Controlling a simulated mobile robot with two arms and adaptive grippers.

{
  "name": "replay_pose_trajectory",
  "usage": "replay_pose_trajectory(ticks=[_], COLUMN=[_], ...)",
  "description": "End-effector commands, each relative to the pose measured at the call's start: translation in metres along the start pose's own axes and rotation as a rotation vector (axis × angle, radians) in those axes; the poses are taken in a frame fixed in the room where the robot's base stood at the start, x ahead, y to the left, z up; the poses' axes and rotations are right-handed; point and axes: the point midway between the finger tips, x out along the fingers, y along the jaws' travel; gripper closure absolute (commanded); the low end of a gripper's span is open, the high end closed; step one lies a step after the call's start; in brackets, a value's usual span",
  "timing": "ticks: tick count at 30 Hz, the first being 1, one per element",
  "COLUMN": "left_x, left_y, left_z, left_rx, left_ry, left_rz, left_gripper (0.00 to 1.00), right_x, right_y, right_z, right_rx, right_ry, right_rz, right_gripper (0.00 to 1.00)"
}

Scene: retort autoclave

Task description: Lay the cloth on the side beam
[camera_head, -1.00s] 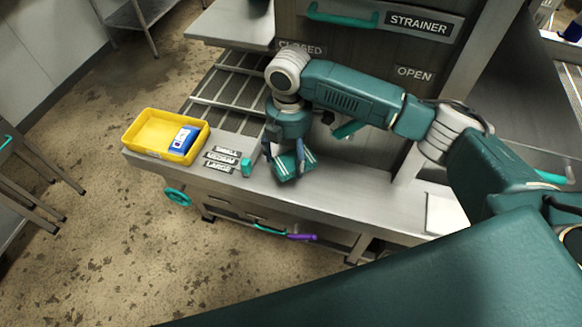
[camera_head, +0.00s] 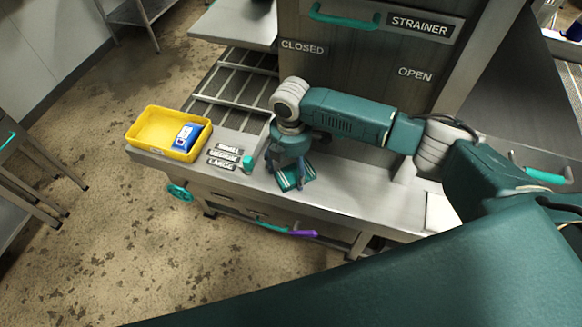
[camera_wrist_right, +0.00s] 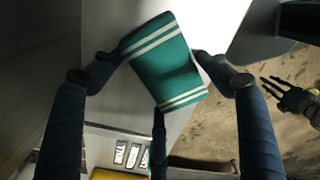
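A folded green cloth with white stripes (camera_head: 293,178) is at my right gripper (camera_head: 285,172), low over the grey metal beam (camera_head: 345,197). In the right wrist view the cloth (camera_wrist_right: 166,62) lies between the fingertips of the right gripper (camera_wrist_right: 163,58), which are at its two opposite edges. The cloth is tilted in that view. I cannot tell whether it touches the beam. My left gripper (camera_wrist_right: 285,97) shows small at the right of the wrist view, over the floor, with its fingers spread and empty. It is not seen in the head view.
A yellow tray (camera_head: 140,137) with a blue pack (camera_head: 187,137) stands at the beam's left end. Size labels (camera_head: 223,157) and a small teal object (camera_head: 248,163) lie left of the cloth. A purple-tipped handle (camera_head: 300,233) sticks out below the front edge. The beam right of the cloth is clear.

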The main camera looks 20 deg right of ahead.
Motion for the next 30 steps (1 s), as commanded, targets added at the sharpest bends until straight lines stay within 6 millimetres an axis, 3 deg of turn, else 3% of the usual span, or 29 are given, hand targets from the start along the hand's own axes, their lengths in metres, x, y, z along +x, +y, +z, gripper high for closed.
replay_pose_trajectory(ticks=[14,30], left_x=[0.001,0.018], left_y=[0.0,0.0], left_z=[0.001,0.003], left_rx=[0.0,-0.001], left_ry=[-0.002,-0.003], left_rz=[0.0,0.0], left_gripper=[0.62,0.62], right_x=[-0.009,-0.11], right_y=[0.001,0.001], right_z=[0.0,0.0], right_rx=[0.001,0.001], right_ry=[0.0,0.0], right_rz=[0.002,0.002], right_gripper=[0.11,0.11])
